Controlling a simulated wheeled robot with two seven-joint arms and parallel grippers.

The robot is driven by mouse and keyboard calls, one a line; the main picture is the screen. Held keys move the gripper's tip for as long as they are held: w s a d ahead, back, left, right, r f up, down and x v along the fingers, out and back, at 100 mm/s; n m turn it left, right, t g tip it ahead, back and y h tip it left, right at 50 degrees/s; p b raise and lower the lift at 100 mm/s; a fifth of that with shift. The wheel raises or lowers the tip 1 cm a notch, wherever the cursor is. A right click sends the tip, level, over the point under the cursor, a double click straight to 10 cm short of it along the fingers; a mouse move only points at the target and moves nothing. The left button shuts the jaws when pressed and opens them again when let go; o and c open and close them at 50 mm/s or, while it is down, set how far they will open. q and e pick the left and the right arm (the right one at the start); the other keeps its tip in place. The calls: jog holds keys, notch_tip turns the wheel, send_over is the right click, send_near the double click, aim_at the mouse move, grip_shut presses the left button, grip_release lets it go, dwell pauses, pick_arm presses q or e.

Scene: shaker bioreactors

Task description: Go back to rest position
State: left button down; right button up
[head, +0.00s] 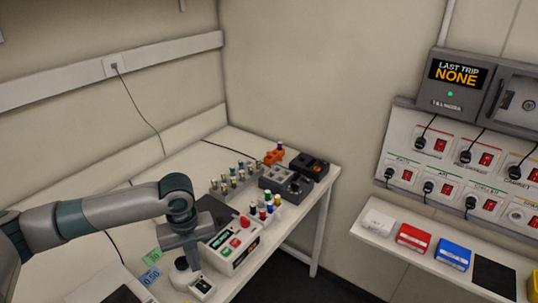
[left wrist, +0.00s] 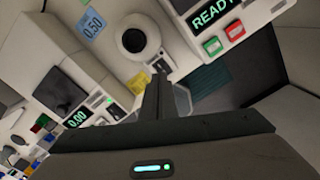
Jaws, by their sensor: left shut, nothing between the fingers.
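My left arm comes in from the left of the head view and bends down over the bench. My left gripper (head: 194,264) points down beside a small white device with a round dark top (head: 181,264). Its fingers are closed together with nothing between them. In the left wrist view the shut fingers (left wrist: 161,72) stand near the same device (left wrist: 134,40); I cannot tell whether they touch it. A white machine (head: 233,245) with red and green buttons is just right of the gripper. Its screen reads READY in the left wrist view (left wrist: 212,14). My right gripper is not in view.
The white bench (head: 285,232) holds a grey rack of vials (head: 232,181), dark blocks (head: 308,165) and several colored-cap vials (head: 266,208). Tags lie left of the device, one green (head: 152,256), one blue (head: 150,276). A wall shelf (head: 372,240) with boxes is at right.

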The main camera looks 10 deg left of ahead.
pick_arm(q)
jog(key=s+d+f+n+t+h, duration=0.1)
jog(key=s+d+f+n+h, duration=0.1)
jog(key=s+d+f+n, duration=0.5)
jog(key=s+d+f+n+t+h, duration=0.2)
jog(key=d+n, duration=0.2)
jog(key=d, duration=0.8)
jog(key=s+a+f+n+y, duration=0.2)
jog(key=s+a+n, duration=0.3)
jog(key=s+n, duration=0.3)
jog(key=s+a+f+n+y, duration=0.25)
jog(key=s+a+n, duration=0.25)
jog(key=s+n, duration=0.25)
notch_tip(320, 180, down, 36)
jog(key=s+b, duration=0.2)
jog(key=b, duration=0.5)
jog(key=s+a+f+g+b, duration=0.1)
jog(key=s+f+b, duration=0.2)
jog(key=s+f, duration=0.5)
jog(key=s+a+f+g+b, duration=0.1)
jog(key=s+a+f+b, duration=0.1)
jog(key=s+f, duration=0.7)
notch_tip(320, 180, down, 6)
jog(key=shift+s+a+b, duration=0.25)
jog(key=shift+b, duration=0.25)
